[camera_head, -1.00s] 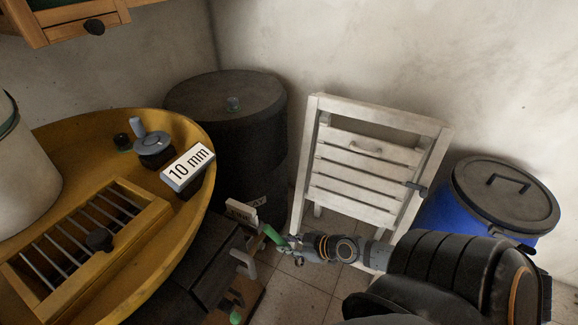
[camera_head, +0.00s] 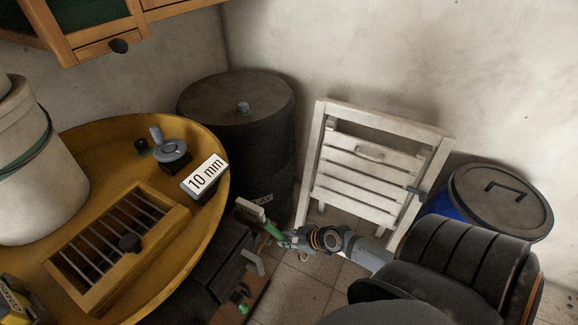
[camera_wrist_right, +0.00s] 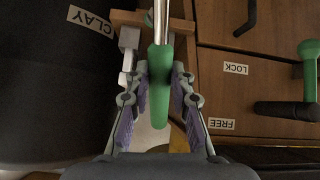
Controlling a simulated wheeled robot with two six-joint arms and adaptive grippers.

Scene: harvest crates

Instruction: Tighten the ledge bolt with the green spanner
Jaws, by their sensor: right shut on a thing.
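My right gripper (camera_head: 283,237) is shut on the green handle of a spanner (camera_wrist_right: 160,88) in the right wrist view. The spanner's metal shaft runs up out of that view, so its head is hidden there. In the head view the green handle (camera_head: 272,230) shows just left of the gripper, beside a pale block (camera_head: 250,210). A grey round fitting with an upright peg (camera_head: 172,150) stands on the yellow round ledge (camera_head: 215,140), beside a "10 mm" label (camera_head: 205,175). I cannot tell whether this fitting is the bolt. My left gripper is not in view.
A black drum (camera_head: 240,95) stands behind the ledge. A white folding chair (camera_head: 375,165) leans at the wall, near a blue, dark-lidded barrel (camera_head: 500,200). A wooden cabinet front (camera_wrist_right: 240,85) with LOCK and FREE labels lies right of the gripper. Another green handle (camera_wrist_right: 308,75) shows there.

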